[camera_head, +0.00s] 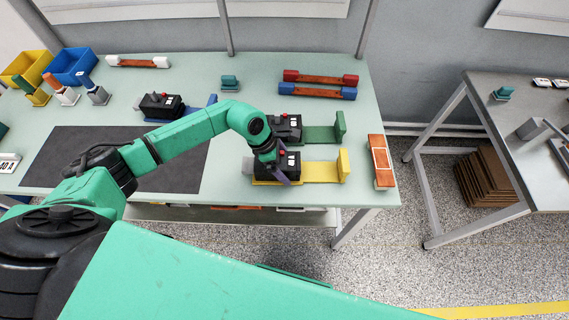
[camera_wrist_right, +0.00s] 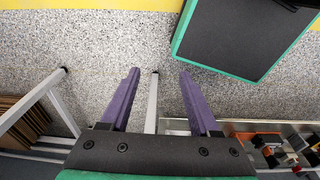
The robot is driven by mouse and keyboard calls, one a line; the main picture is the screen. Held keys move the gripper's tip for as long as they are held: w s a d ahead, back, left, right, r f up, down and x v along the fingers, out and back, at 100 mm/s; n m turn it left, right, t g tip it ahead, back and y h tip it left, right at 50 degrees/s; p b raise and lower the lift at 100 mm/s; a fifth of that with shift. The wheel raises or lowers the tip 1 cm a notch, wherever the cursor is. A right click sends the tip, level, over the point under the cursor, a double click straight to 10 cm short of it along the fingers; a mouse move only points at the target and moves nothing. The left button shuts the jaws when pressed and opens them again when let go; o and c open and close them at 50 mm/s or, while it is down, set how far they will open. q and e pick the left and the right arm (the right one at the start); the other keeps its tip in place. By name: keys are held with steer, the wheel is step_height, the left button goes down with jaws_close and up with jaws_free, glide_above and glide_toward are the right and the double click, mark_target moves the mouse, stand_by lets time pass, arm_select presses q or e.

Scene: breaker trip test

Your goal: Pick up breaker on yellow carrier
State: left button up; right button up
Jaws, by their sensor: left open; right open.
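The yellow carrier (camera_head: 322,172) lies near the front right of the pale green table, with its upright end plate at the right. A black breaker (camera_head: 291,164) with a red part and a white label sits on its left part. My left gripper (camera_head: 282,174) reaches down over this breaker, its purple fingers at the breaker's front and left side; the arm hides part of it. I cannot tell whether the fingers touch it. My right gripper (camera_wrist_right: 158,85) is open and empty in the right wrist view, above the speckled floor.
A green carrier (camera_head: 322,133) with another black breaker (camera_head: 287,122) lies just behind. A blue carrier with a breaker (camera_head: 160,105) is at the left. A dark mat (camera_head: 60,160) covers the left front.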

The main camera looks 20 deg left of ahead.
arm_select(q)
steer(key=shift+w, duration=0.1)
jaws_close()
steer(key=shift+w+r, duration=0.1)
